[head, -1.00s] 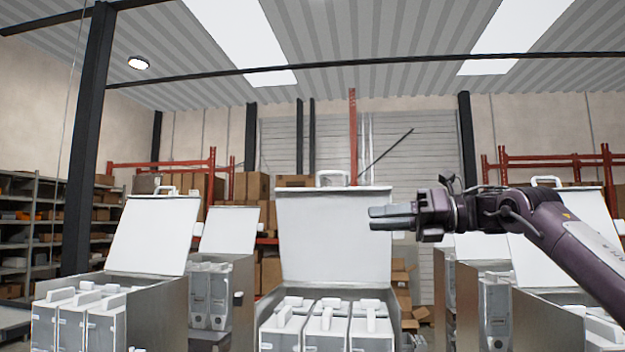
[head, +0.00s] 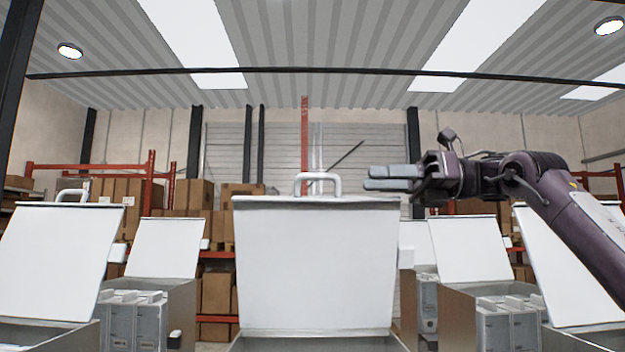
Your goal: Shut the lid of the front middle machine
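The front middle machine (head: 315,343) stands straight ahead at the bottom of the head view, only its upper rim showing. Its white lid (head: 315,265) stands open, nearly upright, with a light handle (head: 318,183) on its top edge. My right gripper (head: 366,178) comes in from the right and points left. It is at the height of the lid's top edge, just right of the handle. A narrow gap shows between its fingers, and nothing is seen held. Whether it touches the lid cannot be told. My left gripper is not in view.
Other machines with raised white lids stand at the left (head: 50,265) and right (head: 575,270). Smaller open machines (head: 165,250) are behind them. Cardboard boxes (head: 190,194) on red racks fill the back.

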